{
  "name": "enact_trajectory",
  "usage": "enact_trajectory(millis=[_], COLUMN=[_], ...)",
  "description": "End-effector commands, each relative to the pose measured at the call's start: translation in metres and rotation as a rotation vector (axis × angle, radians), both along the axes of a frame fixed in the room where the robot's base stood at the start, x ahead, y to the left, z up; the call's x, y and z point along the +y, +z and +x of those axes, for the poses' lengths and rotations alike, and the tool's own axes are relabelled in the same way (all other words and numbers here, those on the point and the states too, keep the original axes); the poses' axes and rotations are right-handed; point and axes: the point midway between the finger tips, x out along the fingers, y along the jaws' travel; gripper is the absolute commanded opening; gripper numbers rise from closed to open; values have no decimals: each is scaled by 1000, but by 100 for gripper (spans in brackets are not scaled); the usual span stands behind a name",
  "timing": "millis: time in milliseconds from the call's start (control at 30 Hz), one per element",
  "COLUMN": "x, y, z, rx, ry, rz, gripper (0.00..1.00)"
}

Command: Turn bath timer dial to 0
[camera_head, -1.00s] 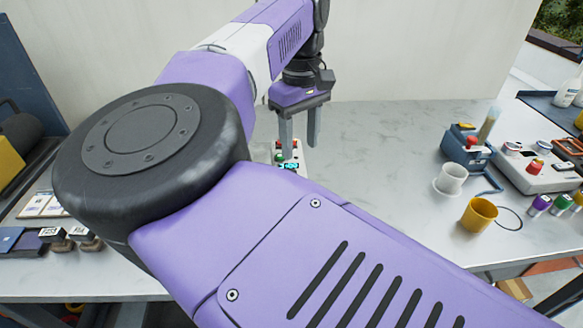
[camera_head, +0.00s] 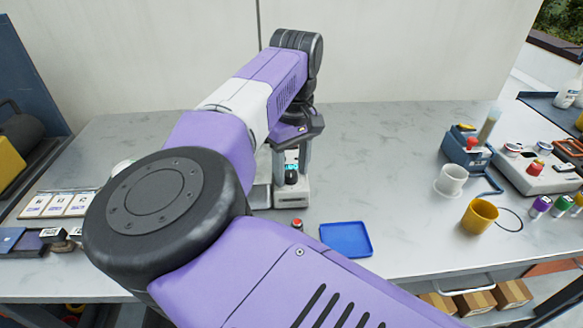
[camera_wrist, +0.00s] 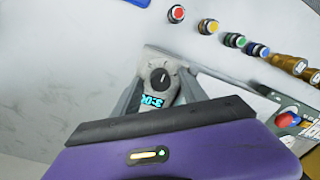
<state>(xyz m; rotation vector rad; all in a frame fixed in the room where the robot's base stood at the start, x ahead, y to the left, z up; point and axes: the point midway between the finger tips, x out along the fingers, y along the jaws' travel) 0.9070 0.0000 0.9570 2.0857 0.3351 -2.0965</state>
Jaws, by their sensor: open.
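The bath timer (camera_head: 291,198) is a small pale unit on the bench, under my gripper (camera_head: 291,174) in the head view. Its lit cyan display (camera_head: 292,166) shows between the fingers. In the wrist view the round dark dial (camera_wrist: 161,78) has a light pointer mark. The cyan display (camera_wrist: 157,101) beside it is tilted and partly covered, so its full reading cannot be told. My gripper (camera_wrist: 160,90) is open, with one finger on either side of the timer. Whether the fingers touch the dial cannot be told.
A blue tray (camera_head: 346,239) lies to the right, in front of the timer. A white cup (camera_head: 451,180) and yellow cup (camera_head: 479,214) stand farther right. In the wrist view, red (camera_wrist: 176,13), yellow (camera_wrist: 207,26) and green (camera_wrist: 234,40) buttons lie nearby.

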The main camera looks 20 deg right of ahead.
Motion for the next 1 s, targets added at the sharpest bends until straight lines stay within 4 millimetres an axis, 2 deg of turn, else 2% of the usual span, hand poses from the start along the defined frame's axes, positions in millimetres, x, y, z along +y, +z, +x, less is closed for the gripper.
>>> enact_trajectory(millis=[33,200,300,667,1000], x=[0,0,0,0,0], y=[0,0,0,1,2], z=[0,0,0,0,1], rx=[0,0,1,1,0], ry=[0,0,0,43,272], rz=[0,0,0,1,2], gripper=[50,16,0,0,0])
